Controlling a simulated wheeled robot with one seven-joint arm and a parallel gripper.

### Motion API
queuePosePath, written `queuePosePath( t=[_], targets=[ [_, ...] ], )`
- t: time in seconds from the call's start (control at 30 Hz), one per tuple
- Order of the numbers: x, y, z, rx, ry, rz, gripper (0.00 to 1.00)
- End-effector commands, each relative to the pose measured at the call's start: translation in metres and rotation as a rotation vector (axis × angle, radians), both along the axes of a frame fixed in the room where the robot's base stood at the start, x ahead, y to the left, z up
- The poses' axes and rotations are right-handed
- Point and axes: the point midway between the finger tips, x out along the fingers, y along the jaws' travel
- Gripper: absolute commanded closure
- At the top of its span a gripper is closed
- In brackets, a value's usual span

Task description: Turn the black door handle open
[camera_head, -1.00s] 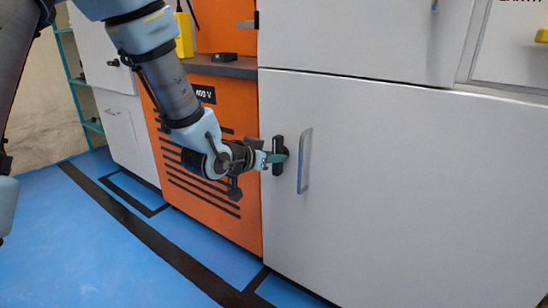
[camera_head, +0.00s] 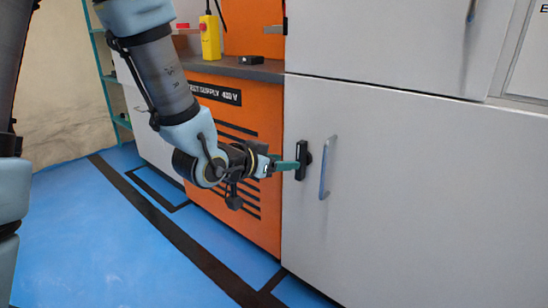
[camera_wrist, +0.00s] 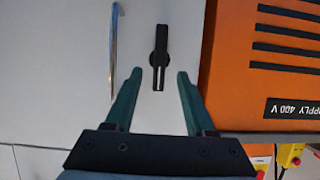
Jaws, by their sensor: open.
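The black door handle (camera_head: 302,160) sits upright on the light grey cabinet door (camera_head: 410,200), close to its left edge. In the wrist view the handle (camera_wrist: 160,56) lies lengthwise in the picture, with its lower end showing between the fingertips. My gripper (camera_head: 288,166) is just left of the handle in the head view, with its green fingers pointing at it. In the wrist view my gripper (camera_wrist: 150,84) is open, with nothing between the fingers but the view of the door and handle end. Contact with the handle cannot be made out.
A blue-silver vertical bar pull (camera_head: 328,167) is right of the handle on the same door. An orange supply cabinet (camera_head: 255,130) stands to the left, with a grey worktop (camera_head: 235,68) and a yellow control box (camera_head: 210,38). The blue floor (camera_head: 100,235) in front is clear.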

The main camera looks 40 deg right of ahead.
Motion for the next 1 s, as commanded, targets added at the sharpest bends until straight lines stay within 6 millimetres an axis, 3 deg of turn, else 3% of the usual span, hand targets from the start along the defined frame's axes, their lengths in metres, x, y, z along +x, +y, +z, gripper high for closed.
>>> queuePosePath(
  t=[0.03, 0.1, 0.43, 1.0],
  targets=[
    [-0.002, 0.012, 0.008, 0.0, 0.0, 0.003, 0.45],
    [-0.003, 0.012, 0.001, -0.008, -0.002, -0.002, 0.45],
    [-0.007, 0.028, 0.009, -0.005, 0.001, -0.002, 0.45],
    [-0.009, 0.033, 0.014, 0.0, 0.0, 0.0, 0.45]
  ],
)
